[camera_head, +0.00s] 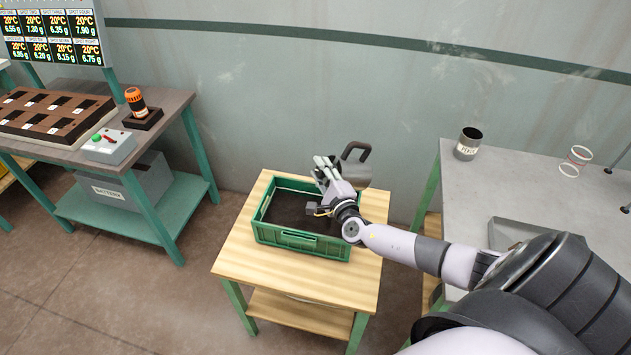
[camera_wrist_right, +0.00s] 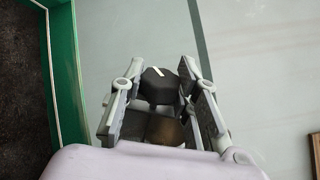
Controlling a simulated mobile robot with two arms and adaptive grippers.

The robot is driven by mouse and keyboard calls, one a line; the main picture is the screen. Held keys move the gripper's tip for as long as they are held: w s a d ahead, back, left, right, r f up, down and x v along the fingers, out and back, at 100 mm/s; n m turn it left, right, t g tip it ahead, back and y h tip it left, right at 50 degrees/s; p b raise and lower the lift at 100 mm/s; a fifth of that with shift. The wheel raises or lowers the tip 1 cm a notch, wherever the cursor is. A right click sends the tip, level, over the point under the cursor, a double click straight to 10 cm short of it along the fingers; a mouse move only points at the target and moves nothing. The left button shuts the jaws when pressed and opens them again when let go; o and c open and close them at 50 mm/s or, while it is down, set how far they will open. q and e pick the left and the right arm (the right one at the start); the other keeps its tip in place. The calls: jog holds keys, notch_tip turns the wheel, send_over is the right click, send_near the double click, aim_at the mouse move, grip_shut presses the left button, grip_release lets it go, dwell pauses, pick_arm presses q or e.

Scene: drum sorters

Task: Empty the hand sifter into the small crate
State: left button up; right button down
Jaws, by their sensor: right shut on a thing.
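The small green crate (camera_head: 300,242) stands on a wooden-topped table, with dark material lying in it. Its green rim (camera_wrist_right: 66,90) and dark contents also show at the left of the right wrist view. My right gripper (camera_head: 328,176) is above the crate's right rear part, shut on the hand sifter (camera_head: 356,174). The sifter is a grey metal vessel with a dark looped handle, held near the crate's back right corner. In the right wrist view my gripper's fingers (camera_wrist_right: 165,112) are around a dark piece of it. The sifter's inside is hidden. My left gripper is not in view.
A grey table (camera_head: 560,190) at the right holds a labelled metal cup (camera_head: 468,147), a clear ring-shaped item (camera_head: 575,161) and a grey tray (camera_head: 512,232). A bench (camera_head: 165,107) with a brown slotted block (camera_head: 50,112) stands at left. The wall is close behind.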

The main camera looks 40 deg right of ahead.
aim_at(346, 154)
jog(key=shift+r+m, duration=0.8)
jog(key=shift+m, duration=0.2)
jog(key=m+b, duration=0.1)
jog(key=m, duration=0.1)
jog(key=d+m+b, duration=0.1)
jog(key=shift+s+d+r+m, duration=0.1)
jog(key=shift+s+d+m, duration=0.05)
jog(key=shift+m, duration=0.25)
jog(key=d+m+b, duration=0.1)
jog(key=m, duration=0.1)
jog(key=d+r+m+b, duration=0.1)
jog(key=d+m+b, duration=0.1)
jog(key=s+d+m+b, duration=0.1)
jog(key=d, duration=0.1)
jog(key=shift+s+d+r+m+b, duration=0.1)
jog(key=shift+r+m+b, duration=0.1)
jog(key=shift+m+b, duration=0.15)
jog(key=shift+d+r+m, duration=0.2)
jog(key=shift+d+m, duration=0.05)
jog(key=shift+m, duration=0.2)
jog(key=shift+r, duration=0.2)
